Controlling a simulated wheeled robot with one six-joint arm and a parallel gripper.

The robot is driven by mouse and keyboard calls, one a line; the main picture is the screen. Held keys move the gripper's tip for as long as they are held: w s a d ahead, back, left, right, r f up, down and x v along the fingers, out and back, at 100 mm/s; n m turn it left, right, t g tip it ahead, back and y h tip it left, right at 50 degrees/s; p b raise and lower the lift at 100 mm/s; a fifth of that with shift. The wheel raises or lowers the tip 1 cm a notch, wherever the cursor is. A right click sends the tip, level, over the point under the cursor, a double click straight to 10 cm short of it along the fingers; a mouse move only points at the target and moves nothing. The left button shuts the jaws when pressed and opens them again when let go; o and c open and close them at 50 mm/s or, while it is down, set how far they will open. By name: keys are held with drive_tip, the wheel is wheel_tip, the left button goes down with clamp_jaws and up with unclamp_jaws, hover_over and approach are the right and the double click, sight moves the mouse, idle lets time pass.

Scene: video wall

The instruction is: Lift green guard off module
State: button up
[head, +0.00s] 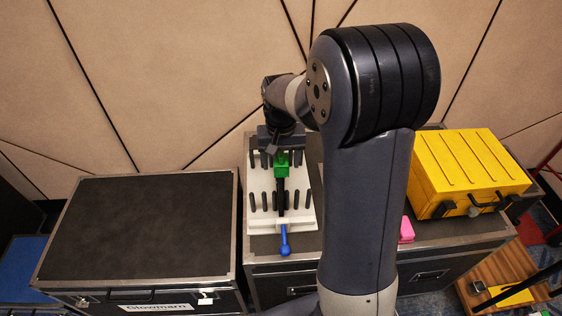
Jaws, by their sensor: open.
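A small bright green block, the guard (282,168), sits toward the far end of a white board (264,224) with rows of dark pegs. A narrow dark bar (281,202) runs from the green guard toward a blue handle (285,240) at the board's near edge. I cannot tell which of these parts is the module. My gripper (279,146) is small and dark in the head view, just behind and above the green guard. It is open, with nothing seen between its jaws. I cannot tell whether it touches the guard.
The board lies on a black case (263,258). A yellow toolbox (468,172) and a pink block (406,230) are to the right, past my arm. A second black case (140,228) with a clear top stands at the left. A beige panelled wall (160,80) rises behind.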

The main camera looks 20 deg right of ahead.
drive_tip(key=c, duration=1.1)
drive_tip(key=shift+o, duration=0.2)
